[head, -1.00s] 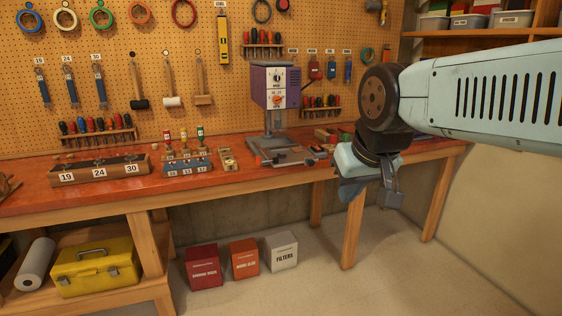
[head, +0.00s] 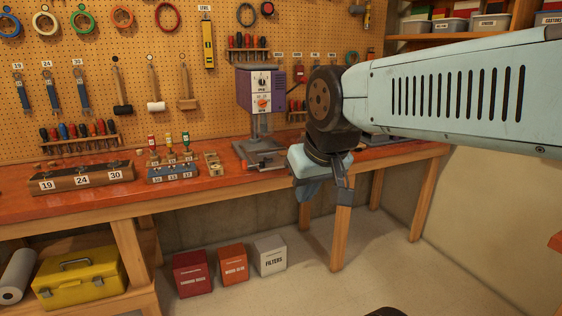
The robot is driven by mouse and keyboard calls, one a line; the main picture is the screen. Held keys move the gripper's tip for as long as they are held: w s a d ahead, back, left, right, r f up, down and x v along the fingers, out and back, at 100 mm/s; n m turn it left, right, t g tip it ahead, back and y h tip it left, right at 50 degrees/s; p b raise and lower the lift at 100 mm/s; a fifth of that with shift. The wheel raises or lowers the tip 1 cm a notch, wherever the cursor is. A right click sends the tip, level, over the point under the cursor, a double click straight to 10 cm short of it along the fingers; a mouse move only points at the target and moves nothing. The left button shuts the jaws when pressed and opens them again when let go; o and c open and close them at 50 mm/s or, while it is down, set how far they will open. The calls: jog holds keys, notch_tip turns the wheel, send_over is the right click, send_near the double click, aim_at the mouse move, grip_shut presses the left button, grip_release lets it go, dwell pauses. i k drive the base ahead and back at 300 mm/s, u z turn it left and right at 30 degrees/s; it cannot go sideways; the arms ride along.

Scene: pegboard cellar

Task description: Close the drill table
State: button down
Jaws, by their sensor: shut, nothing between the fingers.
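The drill press (head: 258,91), with a purple and white head, stands on the red-topped workbench against the pegboard. Its grey drill table (head: 262,157) shows low at its foot, near the bench's front edge; how far out it stands I cannot tell. My gripper (head: 324,192) points down in front of the bench edge, right of the drill table and apart from it. It is shut and empty. My arm and gripper hide part of the bench right of the drill press.
The workbench (head: 215,184) carries a numbered wooden block (head: 80,179), a blue rack (head: 172,172) and a small tan item (head: 213,164), all left of the drill press. Three boxes (head: 232,265) stand on the floor below. A bench leg (head: 341,235) stands below my gripper.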

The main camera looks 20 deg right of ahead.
aim_at(279, 155)
jog(key=i, duration=0.9)
jog(key=z, duration=0.05)
